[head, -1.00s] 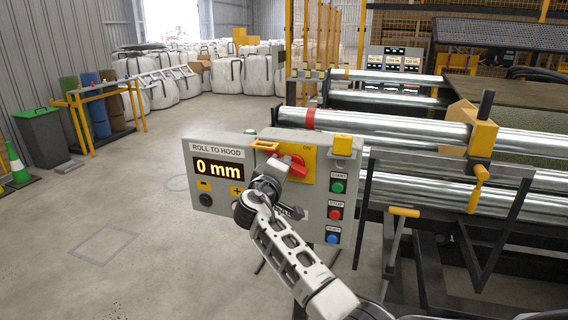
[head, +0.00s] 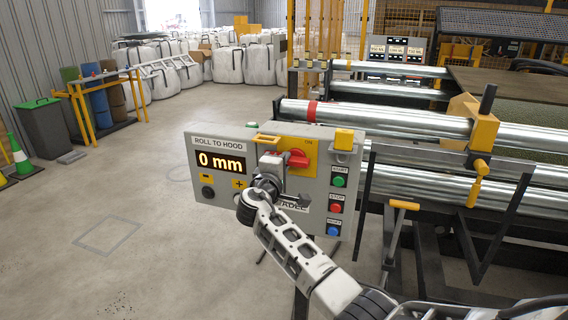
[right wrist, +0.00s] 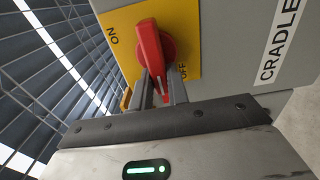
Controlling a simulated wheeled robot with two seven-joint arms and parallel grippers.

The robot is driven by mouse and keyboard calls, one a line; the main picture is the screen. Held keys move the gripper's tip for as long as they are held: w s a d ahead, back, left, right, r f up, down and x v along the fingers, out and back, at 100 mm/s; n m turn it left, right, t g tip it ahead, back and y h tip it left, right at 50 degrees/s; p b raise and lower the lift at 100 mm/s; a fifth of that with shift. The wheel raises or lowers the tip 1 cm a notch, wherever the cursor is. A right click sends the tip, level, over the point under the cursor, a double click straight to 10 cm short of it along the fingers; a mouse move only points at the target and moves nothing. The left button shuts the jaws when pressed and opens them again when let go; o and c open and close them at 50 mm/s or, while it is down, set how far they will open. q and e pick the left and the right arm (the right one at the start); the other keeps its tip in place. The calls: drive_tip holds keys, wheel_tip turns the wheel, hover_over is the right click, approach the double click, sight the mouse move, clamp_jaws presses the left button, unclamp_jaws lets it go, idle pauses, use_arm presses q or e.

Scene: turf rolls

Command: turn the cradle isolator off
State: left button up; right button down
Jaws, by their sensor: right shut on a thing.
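The cradle isolator is a red rotary handle (head: 298,158) on a yellow plate (head: 308,176) in the middle of the grey control panel. In the right wrist view the red handle (right wrist: 152,48) has its white-marked end between my right gripper's fingers (right wrist: 161,90), shut on it. That end lies beside the OFF lettering; ON is at the plate's upper left. A CRADLE label (right wrist: 280,40) is on the panel there. In the head view my right gripper (head: 272,166) reaches the handle from the left and hides part of the plate and label. My left gripper is not in view.
The panel also carries a "0 mm" display (head: 221,162), a green START button (head: 339,181), a red button (head: 336,208) and a blue button (head: 333,230). Steel rollers (head: 400,122) lie behind and right. The floor at left (head: 140,200) is open.

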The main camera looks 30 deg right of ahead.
drive_tip(key=shift+f, duration=0.15)
drive_tip(key=c, duration=1.4)
unclamp_jaws()
drive_tip(key=shift+o, duration=0.2)
drive_tip(key=shift+s+a, duration=0.1)
drive_tip(key=b+v, duration=0.2)
drive_tip(key=v, duration=1.3)
drive_tip(key=shift+s+a, duration=0.2)
drive_tip(key=shift+s, duration=0.1)
